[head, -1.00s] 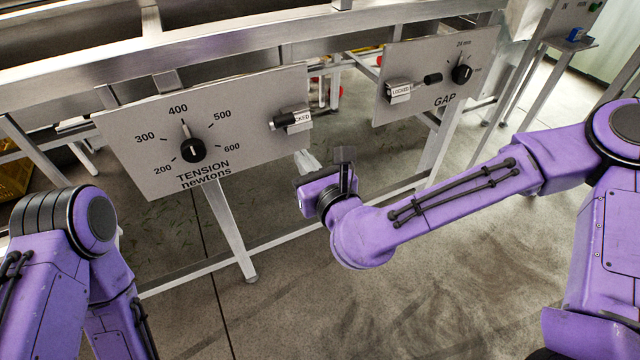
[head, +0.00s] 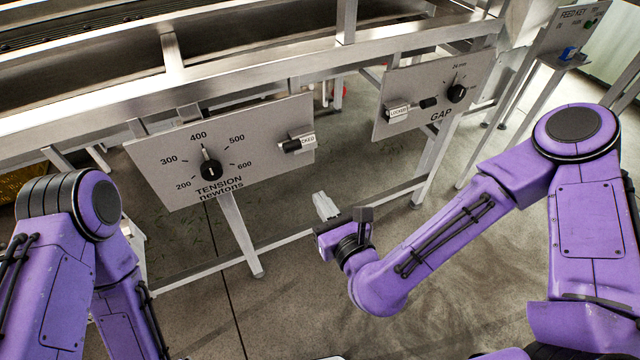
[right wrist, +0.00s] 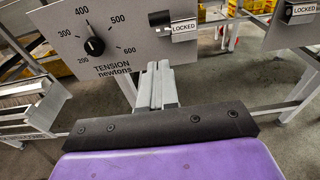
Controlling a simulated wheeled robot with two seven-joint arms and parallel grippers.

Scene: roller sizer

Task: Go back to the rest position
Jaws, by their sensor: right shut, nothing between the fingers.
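My right gripper (head: 325,206) is shut and empty. It hangs in free air in front of the machine frame, below and between the two panels. In the right wrist view its closed fingers (right wrist: 157,88) point toward the tension panel (right wrist: 100,45). My left arm comes in at the left of the head view, but its gripper is not in view. The tension panel (head: 150,160) has a black dial (head: 211,169) pointing near 400 and a latch labelled as locked (head: 297,143). The gap panel (head: 430,85) has a dial (head: 457,93) and a latch labelled LOCKED (head: 398,111).
The metal machine frame (head: 250,55) runs across the back, with legs and a low crossbar (head: 285,241). The concrete floor (head: 290,310) in front is clear.

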